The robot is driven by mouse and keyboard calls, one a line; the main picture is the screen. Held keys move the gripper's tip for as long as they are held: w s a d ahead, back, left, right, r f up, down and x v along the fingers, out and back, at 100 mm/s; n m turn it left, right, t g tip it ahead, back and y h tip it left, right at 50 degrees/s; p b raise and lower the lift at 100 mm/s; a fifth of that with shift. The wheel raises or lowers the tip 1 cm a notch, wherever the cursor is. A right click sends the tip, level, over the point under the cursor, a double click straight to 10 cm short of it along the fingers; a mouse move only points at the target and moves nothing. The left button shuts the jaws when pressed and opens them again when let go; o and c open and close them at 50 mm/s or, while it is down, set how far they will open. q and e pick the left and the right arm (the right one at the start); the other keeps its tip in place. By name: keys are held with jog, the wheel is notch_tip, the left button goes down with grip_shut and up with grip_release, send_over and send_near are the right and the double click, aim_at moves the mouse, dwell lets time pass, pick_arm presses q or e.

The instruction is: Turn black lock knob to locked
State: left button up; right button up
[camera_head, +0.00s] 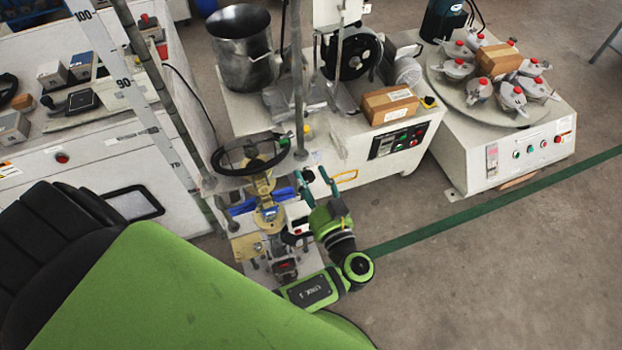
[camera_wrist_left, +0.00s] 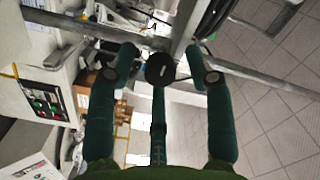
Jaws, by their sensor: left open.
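A round black knob (camera_wrist_left: 160,68) with a small pale mark shows in the left wrist view, between and just beyond the teal fingers of my left gripper (camera_wrist_left: 161,50). The fingers are spread, one on each side of the knob, with a visible gap on both sides. I cannot tell how far in depth the knob is from the fingertips. In the head view my left gripper (camera_head: 312,175) is open beside the machine with the black handwheel (camera_head: 250,156). I cannot make out the knob in the head view. My right gripper is not in view.
Metal posts and bars stand close to the fingers in the wrist view. A cardboard box (camera_head: 389,105) and a control panel (camera_head: 399,141) are on the white machine behind. A round plate (camera_head: 456,93) holds several grey parts. Floor at the right is clear.

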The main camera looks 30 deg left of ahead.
pick_arm(q)
grip_shut()
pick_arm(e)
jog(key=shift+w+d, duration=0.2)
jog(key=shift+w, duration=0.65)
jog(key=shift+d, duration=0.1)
